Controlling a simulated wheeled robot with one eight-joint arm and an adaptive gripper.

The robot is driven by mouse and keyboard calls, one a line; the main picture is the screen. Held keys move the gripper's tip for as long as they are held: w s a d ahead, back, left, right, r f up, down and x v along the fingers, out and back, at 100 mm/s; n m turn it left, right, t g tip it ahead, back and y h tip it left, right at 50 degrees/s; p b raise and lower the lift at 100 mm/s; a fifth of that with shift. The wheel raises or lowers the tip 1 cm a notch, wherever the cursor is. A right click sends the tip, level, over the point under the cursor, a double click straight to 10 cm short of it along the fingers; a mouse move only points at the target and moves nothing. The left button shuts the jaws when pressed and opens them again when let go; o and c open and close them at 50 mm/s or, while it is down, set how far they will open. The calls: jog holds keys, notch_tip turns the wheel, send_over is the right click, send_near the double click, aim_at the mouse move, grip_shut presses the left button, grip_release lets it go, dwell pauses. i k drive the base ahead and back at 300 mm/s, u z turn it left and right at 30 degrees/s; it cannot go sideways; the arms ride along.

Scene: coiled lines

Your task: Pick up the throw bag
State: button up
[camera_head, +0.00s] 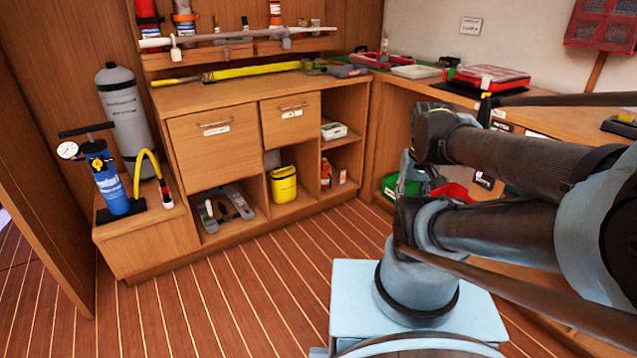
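A yellow bag-like item (283,185) with a dark band and dark marking sits upright in a lower open compartment of the wooden cabinet. It looks like the throw bag, but its label is too small to read. My arm is folded at the right of the view, well apart from the yellow item. What seems to be my gripper (404,176) is a small grey part below the arm's far end, partly hidden by my own links. Its fingers cannot be made out, and nothing is clearly held.
A grey tray of tools (222,207) fills the compartment left of the yellow item. Orange bottles (326,174) stand to the right. A blue pump (113,180) and grey cylinder (125,115) stand on the left. The plank floor (240,290) before the cabinet is clear.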

aim_at(325, 167)
jog(key=u, duration=1.1)
jog(key=i, duration=1)
